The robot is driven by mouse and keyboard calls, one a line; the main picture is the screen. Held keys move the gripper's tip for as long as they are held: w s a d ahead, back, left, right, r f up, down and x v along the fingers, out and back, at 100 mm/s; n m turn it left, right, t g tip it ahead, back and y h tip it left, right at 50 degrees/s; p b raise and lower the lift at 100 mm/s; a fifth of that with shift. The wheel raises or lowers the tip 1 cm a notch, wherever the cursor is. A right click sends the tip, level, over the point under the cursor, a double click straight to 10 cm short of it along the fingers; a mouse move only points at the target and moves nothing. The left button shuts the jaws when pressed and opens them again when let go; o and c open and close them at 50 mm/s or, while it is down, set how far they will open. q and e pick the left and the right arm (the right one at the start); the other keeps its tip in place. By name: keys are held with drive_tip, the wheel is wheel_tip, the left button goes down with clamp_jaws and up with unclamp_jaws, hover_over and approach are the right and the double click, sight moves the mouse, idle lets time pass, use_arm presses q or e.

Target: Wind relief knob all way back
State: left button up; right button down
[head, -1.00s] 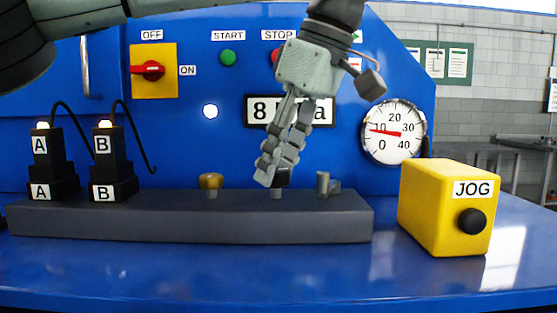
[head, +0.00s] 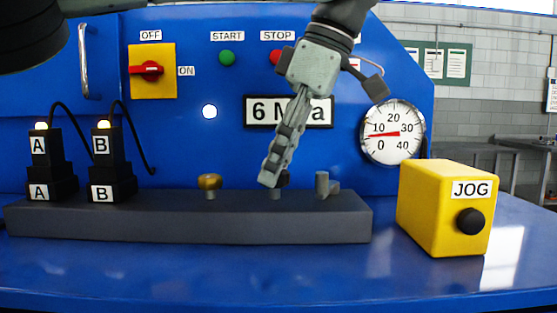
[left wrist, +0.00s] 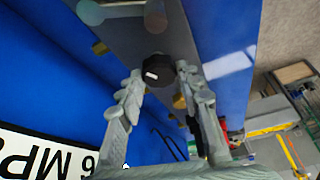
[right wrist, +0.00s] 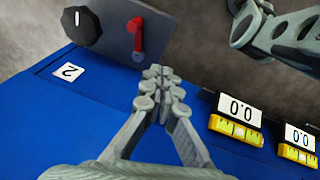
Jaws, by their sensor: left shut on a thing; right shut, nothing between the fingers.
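The relief knob appears to be the small black knob (head: 284,180) on the middle stem of the dark grey block (head: 110,226). My left gripper (head: 270,178) reaches down onto it from above and hides most of it. In the left wrist view the black knob (left wrist: 157,69), with a white mark on top, sits between the fingertips, and the gripper is shut on it. The display (head: 262,111) reads 6 MPa, partly covered by my fingers. The gauge (head: 393,132) needle points just below 10. My right gripper (right wrist: 160,88) is shut and empty in the right wrist view.
A brass knob (head: 210,181) stands left of the black one and a grey fitting (head: 322,184) right. Black A and B connectors (head: 112,170) stand at the left. A yellow JOG box (head: 427,205) stands at the right. A red handle (right wrist: 137,35) lies beyond my right fingers.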

use_arm(q)
drive_tip(key=o, duration=1.2)
drive_tip(key=shift+c, duration=0.2)
drive_tip(key=v, duration=0.7)
drive_tip(key=shift+r, duration=0.25)
drive_tip(key=shift+s+d+f, duration=0.1)
drive_tip(key=shift+d, duration=0.05)
